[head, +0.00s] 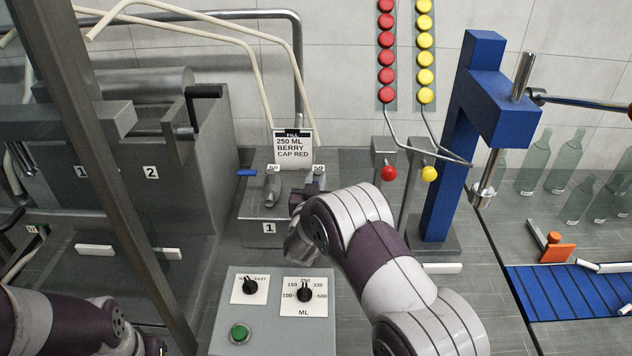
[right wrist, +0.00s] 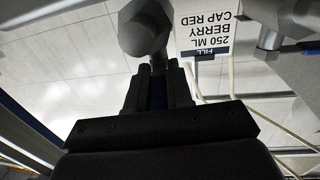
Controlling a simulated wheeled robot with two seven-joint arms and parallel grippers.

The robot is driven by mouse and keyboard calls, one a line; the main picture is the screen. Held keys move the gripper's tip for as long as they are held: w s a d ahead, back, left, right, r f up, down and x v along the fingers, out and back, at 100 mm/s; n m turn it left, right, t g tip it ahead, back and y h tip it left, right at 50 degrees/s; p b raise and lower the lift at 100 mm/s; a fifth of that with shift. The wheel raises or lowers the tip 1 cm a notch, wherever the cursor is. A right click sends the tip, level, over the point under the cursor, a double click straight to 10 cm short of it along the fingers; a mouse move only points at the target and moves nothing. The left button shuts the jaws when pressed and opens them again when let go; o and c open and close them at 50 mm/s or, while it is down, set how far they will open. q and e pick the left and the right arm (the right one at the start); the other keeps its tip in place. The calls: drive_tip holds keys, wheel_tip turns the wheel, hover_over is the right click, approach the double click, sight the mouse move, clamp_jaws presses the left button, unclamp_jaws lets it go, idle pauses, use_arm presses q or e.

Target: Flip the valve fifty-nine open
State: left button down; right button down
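Two small grey valves stand side by side on the grey unit (head: 270,227) marked 1, under small number tags that are hard to read. The left valve (head: 271,188) has a blue handle pointing left. The right valve, under the right tag (head: 318,169), is mostly hidden behind my right gripper (head: 312,186). In the right wrist view, my right gripper (right wrist: 158,72) has its fingers close together around a narrow dark-blue piece, seemingly the valve handle, just below a round grey valve body (right wrist: 144,28). My left arm shows at the bottom left; its gripper is out of view.
A sign (head: 293,150) reads "250 ML BERRY CAP RED". A control panel (head: 270,315) with two dials and a green button stands in front. A blue stand (head: 455,150), red and yellow knobs, glass bottles (head: 560,165) and a blue conveyor (head: 570,290) are to the right.

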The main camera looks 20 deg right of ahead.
drive_tip(key=shift+d+n+y+b, duration=0.25)
drive_tip(key=shift+n+y+b, duration=0.15)
drive_tip(key=shift+y+b, duration=0.2)
drive_tip(key=shift+r+n+t+y, duration=0.15)
drive_tip(key=shift+n+t+y, duration=0.25)
drive_tip(key=shift+y, duration=0.2)
drive_tip(key=c, duration=1)
unclamp_jaws()
